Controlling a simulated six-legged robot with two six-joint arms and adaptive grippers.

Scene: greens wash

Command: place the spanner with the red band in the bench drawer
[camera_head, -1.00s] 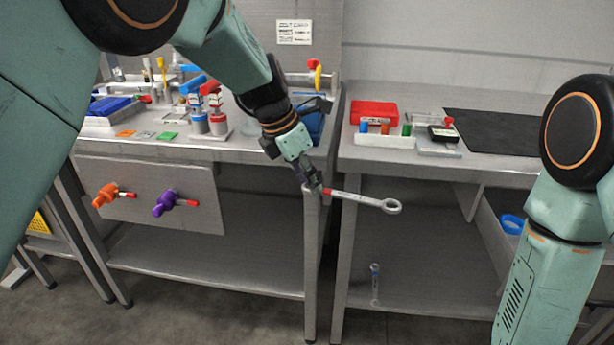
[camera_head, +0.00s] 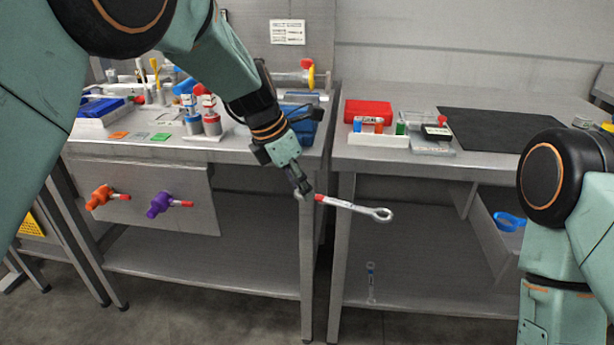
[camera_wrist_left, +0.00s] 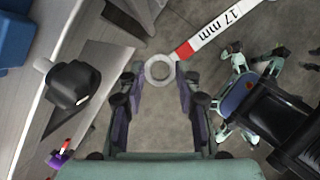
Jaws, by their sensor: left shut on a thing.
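The spanner with the red band (camera_head: 345,206) is silver, with a ring at each end and a white label. My left gripper (camera_head: 303,190) is shut on its near ring, beside the red band, and holds it in the air in front of the gap between two benches. In the left wrist view the ring of the spanner (camera_wrist_left: 160,70) sits between the fingertips, and the label reads 17 mm. An open drawer (camera_head: 490,232) hangs under the right bench, with a blue thing (camera_head: 509,221) at it. My right gripper is out of view.
A smaller spanner-like tool (camera_head: 371,283) is on the right bench's lower shelf. A red box (camera_head: 368,110), a white rack (camera_head: 378,139) and a dark mat (camera_head: 490,130) lie on the right bench top. The left bench has orange (camera_head: 101,196) and purple (camera_head: 160,203) handles on its front.

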